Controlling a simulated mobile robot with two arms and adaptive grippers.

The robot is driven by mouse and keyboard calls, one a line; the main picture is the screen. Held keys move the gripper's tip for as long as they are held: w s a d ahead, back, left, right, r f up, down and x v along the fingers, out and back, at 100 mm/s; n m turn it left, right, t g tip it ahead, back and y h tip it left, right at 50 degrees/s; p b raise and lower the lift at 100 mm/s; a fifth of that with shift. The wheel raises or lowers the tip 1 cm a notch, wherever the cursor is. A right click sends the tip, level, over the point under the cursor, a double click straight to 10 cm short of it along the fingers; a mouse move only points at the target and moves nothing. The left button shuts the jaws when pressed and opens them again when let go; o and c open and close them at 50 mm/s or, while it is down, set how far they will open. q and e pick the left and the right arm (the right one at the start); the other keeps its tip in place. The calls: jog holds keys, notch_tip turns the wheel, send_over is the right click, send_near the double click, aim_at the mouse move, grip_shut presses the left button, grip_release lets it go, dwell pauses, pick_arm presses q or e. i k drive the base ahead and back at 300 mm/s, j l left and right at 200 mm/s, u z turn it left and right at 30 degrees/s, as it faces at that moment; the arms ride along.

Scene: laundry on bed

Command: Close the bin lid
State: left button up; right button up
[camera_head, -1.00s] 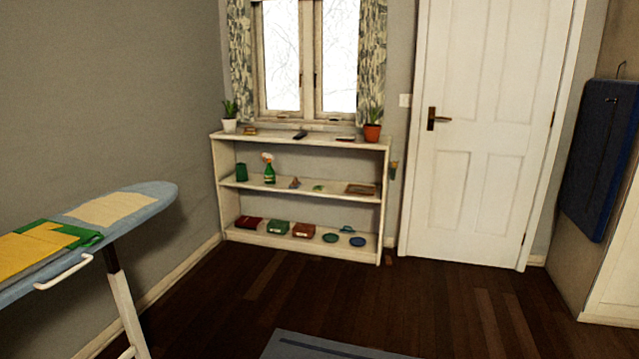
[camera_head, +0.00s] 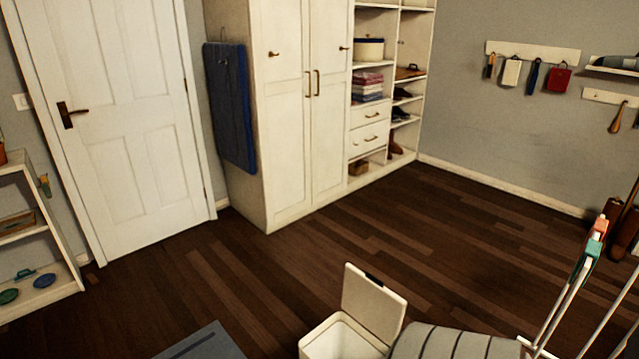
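A small white bin (camera_head: 338,340) stands on the floor at the bottom middle of the head view, cut off by the lower frame edge. Its white lid (camera_head: 373,304) stands raised, tilted up on the bin's right side, with a dark tab at its top edge. The bin's opening faces up and its inside shows pale. Neither of my grippers shows in the head view.
A grey ribbed object (camera_head: 462,343) sits right beside the bin. Poles with coloured clips (camera_head: 592,248) rise at the right. A grey mat (camera_head: 203,345) lies left of the bin. Dark wooden floor (camera_head: 420,240) is open up to the white wardrobe (camera_head: 300,130).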

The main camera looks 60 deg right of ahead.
aim_at(377, 309)
jog(key=z, duration=2.3)
